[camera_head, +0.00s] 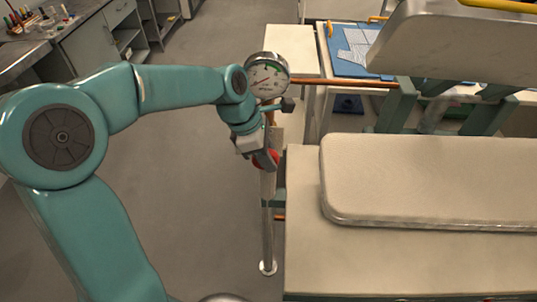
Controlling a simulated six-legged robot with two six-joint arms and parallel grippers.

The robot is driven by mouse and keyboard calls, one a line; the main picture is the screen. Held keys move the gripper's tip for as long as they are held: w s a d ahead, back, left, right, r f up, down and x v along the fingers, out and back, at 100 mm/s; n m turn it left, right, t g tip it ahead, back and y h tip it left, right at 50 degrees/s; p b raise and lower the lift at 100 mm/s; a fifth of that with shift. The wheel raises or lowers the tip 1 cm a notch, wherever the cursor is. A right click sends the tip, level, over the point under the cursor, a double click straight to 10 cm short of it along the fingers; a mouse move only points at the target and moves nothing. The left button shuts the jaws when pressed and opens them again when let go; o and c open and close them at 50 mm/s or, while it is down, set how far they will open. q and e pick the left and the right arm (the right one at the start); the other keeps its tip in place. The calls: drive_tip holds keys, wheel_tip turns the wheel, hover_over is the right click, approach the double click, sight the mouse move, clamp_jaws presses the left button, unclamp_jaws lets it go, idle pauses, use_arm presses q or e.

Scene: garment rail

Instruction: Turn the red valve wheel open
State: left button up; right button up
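The red valve wheel (262,162) shows as a small red patch in the head view, just left of the pale bench. It is mostly hidden behind my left gripper (268,157). My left arm comes in from the left and bends down, so the gripper is at the wheel. I cannot tell whether the fingers touch the wheel or whether they are open or shut. How far the wheel is turned cannot be seen. My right gripper is not in view.
A round pressure gauge (267,76) stands just above my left wrist. A copper pipe (345,83) runs right from it. An upright post (267,238) stands on the floor below the wheel. A pale bench (305,240) with a padded board (430,180) fills the right. Open floor lies left.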

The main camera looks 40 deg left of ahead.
use_arm(q)
clamp_jaws()
drive_tip(key=shift+a+f+t+h+b, duration=0.15)
drive_tip(key=shift+t+h+b, duration=0.15)
drive_tip(key=shift+h+b, duration=0.45)
drive_tip(key=t+h+b, duration=0.1)
drive_tip(key=h+b, duration=0.1)
drive_tip(key=b, duration=0.1)
drive_tip(key=t+h+b, duration=0.2)
drive_tip(key=b, duration=0.1)
drive_tip(key=t+h+b, duration=0.1)
drive_tip(key=h+b, duration=0.2)
drive_tip(key=b, duration=0.1)
drive_tip(key=shift+s+a+t, duration=0.3)
drive_tip(key=shift+a, duration=0.1)
drive_tip(key=shift+t+h+b, duration=0.5)
drive_tip(key=shift+h+b, duration=0.25)
drive_tip(key=shift+b, duration=0.05)
drive_tip(key=t+h+b, duration=0.1)
drive_tip(key=h+b, duration=0.1)
drive_tip(key=shift+s+a+t+h, duration=0.1)
drive_tip(key=shift+a+t+h, duration=0.05)
drive_tip(key=shift+t+h, duration=0.25)
drive_tip(key=shift+a+t+h+b, duration=0.1)
drive_tip(key=shift+t+h+b, duration=0.55)
drive_tip(key=shift+h, duration=0.55)
drive_tip(key=shift+s, duration=0.1)
